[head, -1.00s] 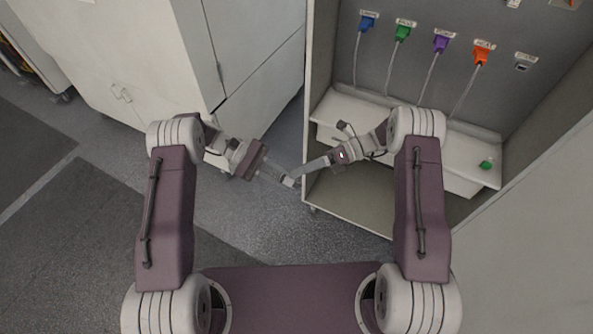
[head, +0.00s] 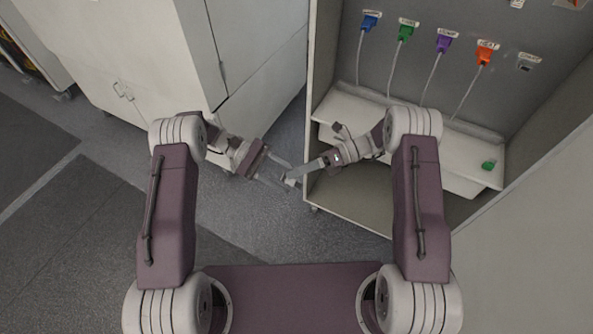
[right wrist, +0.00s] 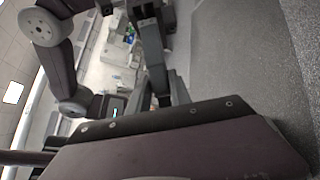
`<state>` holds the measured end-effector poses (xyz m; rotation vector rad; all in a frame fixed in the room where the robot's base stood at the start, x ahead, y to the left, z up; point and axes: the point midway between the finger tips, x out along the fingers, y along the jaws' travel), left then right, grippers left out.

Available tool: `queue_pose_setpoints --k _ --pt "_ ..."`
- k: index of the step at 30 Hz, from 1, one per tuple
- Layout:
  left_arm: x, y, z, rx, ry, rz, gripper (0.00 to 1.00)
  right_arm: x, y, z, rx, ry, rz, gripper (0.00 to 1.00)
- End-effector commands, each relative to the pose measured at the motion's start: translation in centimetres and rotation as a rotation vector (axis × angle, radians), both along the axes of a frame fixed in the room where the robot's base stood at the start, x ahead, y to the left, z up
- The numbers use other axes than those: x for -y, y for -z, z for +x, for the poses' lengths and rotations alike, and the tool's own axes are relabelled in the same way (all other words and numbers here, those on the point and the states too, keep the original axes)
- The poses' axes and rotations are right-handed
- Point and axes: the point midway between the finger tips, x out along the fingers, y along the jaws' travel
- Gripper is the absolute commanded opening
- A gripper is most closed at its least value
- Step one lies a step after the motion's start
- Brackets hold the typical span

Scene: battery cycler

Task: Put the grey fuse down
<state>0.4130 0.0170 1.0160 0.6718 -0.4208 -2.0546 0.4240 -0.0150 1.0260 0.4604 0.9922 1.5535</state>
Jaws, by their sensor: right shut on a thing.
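The small light-grey fuse (head: 291,180) is in the air between my two grippers, in front of the open cabinet's left edge. My right gripper (head: 298,177) is shut on it, coming in from the right. My left gripper (head: 283,176) has its fingers spread, with their tips close around or beside the fuse; I cannot tell whether they touch it. In the right wrist view a wide purple and black gripper body fills the bottom, and the fuse cannot be made out.
The open grey cabinet (head: 322,60) has a white shelf (head: 380,118) with a small green piece (head: 488,166) at its right. Blue, green, purple and orange plugs (head: 484,53) hang on its back wall. A closed white cabinet (head: 120,50) stands left. Floor between is clear.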

Motion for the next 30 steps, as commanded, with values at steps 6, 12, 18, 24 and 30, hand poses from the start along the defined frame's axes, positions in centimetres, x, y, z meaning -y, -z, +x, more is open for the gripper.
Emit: queue_pose_setpoints --k 6,12,18,24,30 --pt "-0.9 -0.3 0.6 0.002 -0.003 0.000 0.47 0.0 0.0 0.0 0.000 0.000 0.000 0.00" --pt "-4.6 -1.5 2.4 0.004 -0.003 0.001 0.47 0.0 0.0 0.0 0.000 0.000 0.000 0.00" --pt "-6.2 -2.1 3.3 0.000 -0.001 0.000 0.47 0.0 0.0 0.0 0.000 0.000 0.000 0.00" --pt "-6.3 -1.5 3.9 0.024 -0.019 0.022 0.47 0.0 0.0 0.0 0.000 0.000 0.000 0.00" --pt "-7.8 6.1 3.5 0.055 -0.080 0.258 0.47 0.0 0.0 0.0 0.000 0.000 0.000 0.00"
